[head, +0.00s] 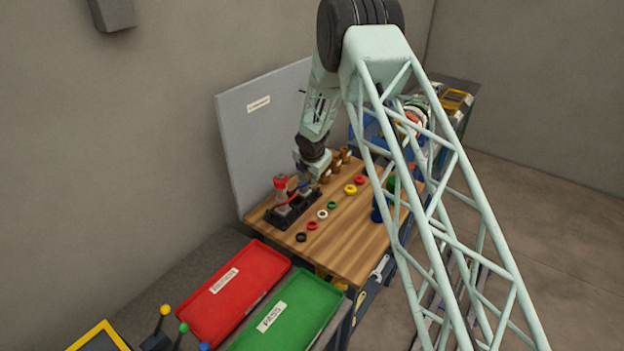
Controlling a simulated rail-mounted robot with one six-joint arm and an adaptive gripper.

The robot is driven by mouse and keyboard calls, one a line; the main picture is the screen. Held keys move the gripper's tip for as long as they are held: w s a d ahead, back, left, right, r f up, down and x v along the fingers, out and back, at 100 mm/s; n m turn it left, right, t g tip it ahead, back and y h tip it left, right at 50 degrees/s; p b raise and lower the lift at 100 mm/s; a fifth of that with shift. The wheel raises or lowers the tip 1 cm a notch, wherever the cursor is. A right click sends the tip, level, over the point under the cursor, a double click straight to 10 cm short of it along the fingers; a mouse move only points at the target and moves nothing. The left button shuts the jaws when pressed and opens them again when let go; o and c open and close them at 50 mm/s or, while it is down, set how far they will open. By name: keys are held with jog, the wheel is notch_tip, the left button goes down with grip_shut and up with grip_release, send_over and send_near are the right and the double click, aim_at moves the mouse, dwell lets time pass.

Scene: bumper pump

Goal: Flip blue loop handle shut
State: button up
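A black fixture (292,213) sits on the wooden bench top, near the upright grey panel. It carries a red-topped cylinder (280,184) and a red piece low at its front. A small blue part (305,184) shows at the fixture's far end, close under my gripper. It may be the blue loop handle, but it is too small to tell its shape or whether it stands open or shut. My gripper (304,186) points down over that end of the fixture. Its fingers are small and partly merged with the parts behind, so contact and opening cannot be told.
Several coloured rings (332,205) lie on the bench (345,240) right of the fixture. Brass-coloured parts (337,163) stand behind my gripper. The grey panel (265,130) rises on the left. A red tray (236,290) and a green tray (290,318) lie in front.

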jog(key=o, duration=0.4)
jog(key=shift+a, duration=0.1)
jog(key=shift+w+d+f+b, duration=0.1)
jog(key=shift+d+b, duration=0.1)
jog(key=shift+b, duration=0.2)
jog(key=shift+d+f+t+y+b, duration=0.2)
jog(key=shift+t+y+b, duration=0.15)
jog(key=shift+b, duration=0.4)
